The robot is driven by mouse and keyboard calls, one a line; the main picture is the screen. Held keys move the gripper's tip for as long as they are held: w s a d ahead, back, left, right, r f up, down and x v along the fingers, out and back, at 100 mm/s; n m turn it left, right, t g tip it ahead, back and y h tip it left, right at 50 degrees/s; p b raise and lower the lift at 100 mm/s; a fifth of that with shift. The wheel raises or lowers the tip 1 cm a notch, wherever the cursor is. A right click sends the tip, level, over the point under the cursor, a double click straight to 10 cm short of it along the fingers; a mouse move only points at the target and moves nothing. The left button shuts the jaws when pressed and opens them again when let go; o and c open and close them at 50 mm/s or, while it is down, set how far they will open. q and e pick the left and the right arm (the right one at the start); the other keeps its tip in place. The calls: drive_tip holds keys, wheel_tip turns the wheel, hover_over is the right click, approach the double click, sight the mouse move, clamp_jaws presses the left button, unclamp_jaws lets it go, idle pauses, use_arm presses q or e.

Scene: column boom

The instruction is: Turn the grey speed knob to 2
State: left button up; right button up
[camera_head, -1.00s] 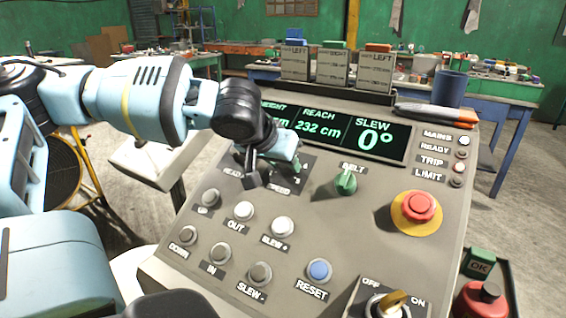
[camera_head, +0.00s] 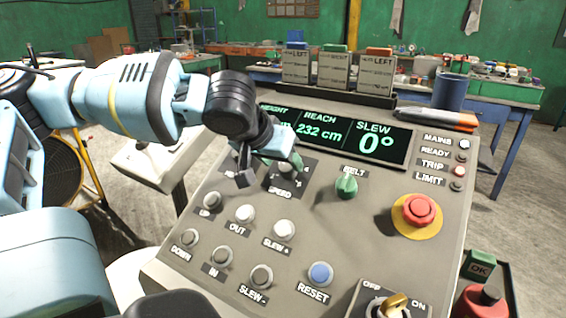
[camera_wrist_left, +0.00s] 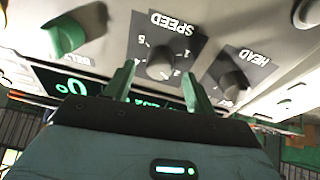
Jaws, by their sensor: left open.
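The grey speed knob (camera_wrist_left: 161,66) sits on a dark plate marked SPEED (camera_wrist_left: 162,28), which appears upside down in the left wrist view. Numbers ring the knob; its exact setting is not clear. My left gripper (camera_wrist_left: 158,88) is open, its two fingers apart on either side of the knob in that view. I cannot tell whether they touch it. In the head view my left gripper (camera_head: 268,163) is low over the SPEED plate (camera_head: 291,180) and hides most of the knob. My right gripper is not in view.
The HEAD knob (camera_wrist_left: 232,84) is close to one finger; the green BELT knob (camera_head: 346,186) stands to the other side. Push buttons (camera_head: 244,214) fill the panel below. A red stop button (camera_head: 419,210) is at right. The display (camera_head: 330,130) rises behind the gripper.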

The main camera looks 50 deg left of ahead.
use_arm(q)
drive_tip(key=shift+p+v, duration=0.4)
drive_tip(key=shift+v, duration=2.2)
